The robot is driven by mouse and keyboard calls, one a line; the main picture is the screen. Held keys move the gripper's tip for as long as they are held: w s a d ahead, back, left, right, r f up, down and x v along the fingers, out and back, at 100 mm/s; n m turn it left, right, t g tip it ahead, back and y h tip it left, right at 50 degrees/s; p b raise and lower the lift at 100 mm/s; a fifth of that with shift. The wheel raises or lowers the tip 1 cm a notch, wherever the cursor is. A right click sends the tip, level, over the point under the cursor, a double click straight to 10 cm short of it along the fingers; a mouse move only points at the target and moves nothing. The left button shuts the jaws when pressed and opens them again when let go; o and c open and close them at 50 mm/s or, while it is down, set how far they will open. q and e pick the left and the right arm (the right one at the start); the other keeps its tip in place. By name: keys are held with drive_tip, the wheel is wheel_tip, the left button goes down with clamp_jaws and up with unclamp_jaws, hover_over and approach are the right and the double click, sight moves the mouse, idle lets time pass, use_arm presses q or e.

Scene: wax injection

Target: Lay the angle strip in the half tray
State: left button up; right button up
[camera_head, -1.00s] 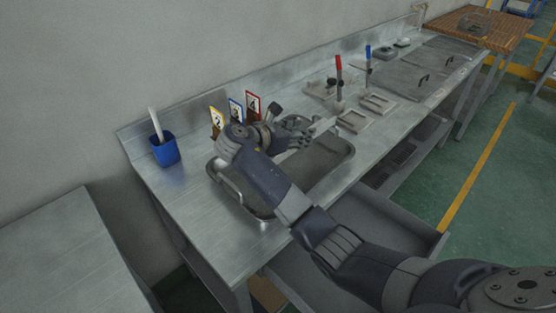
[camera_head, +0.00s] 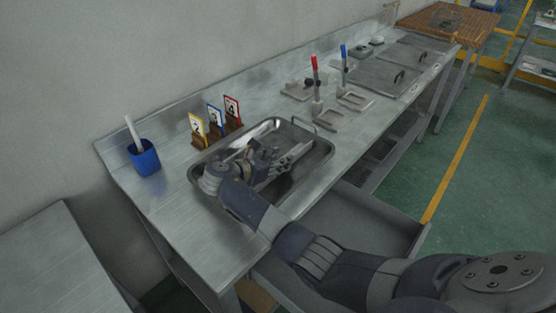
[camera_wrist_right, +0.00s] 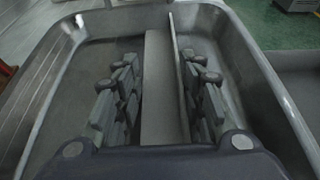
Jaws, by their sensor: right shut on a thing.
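The half tray (camera_head: 322,152) is a shallow steel tray with rounded corners and wire handles on the bench; its rim also shows in the right wrist view (camera_wrist_right: 262,75). My right gripper (camera_head: 275,161) is down over the tray. In the right wrist view, my right gripper (camera_wrist_right: 160,80) has its fingers on both sides of the angle strip (camera_wrist_right: 158,85), a long grey strip with a thin upright flange. The gripper is shut on it. The strip lies lengthwise within the tray's outline; whether it touches the floor I cannot tell. My left gripper is out of view.
Numbered cards on stands (camera_head: 215,118) stand behind the tray, and a blue cup (camera_head: 145,158) holding a white stick stands left. Red-handled (camera_head: 315,75) and blue-handled (camera_head: 344,60) tools stand to the right. An open drawer (camera_head: 365,225) is below.

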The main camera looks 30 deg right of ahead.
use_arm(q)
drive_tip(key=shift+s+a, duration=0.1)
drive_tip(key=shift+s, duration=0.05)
use_arm(e)
drive_tip(key=o, duration=1)
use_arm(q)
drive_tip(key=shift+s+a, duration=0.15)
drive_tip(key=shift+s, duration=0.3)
use_arm(e)
drive_tip(key=shift+o, duration=0.2)
drive_tip(key=v, duration=0.7)
drive_tip(key=shift+s+a+r, duration=0.15)
drive_tip(key=shift+a, duration=0.1)
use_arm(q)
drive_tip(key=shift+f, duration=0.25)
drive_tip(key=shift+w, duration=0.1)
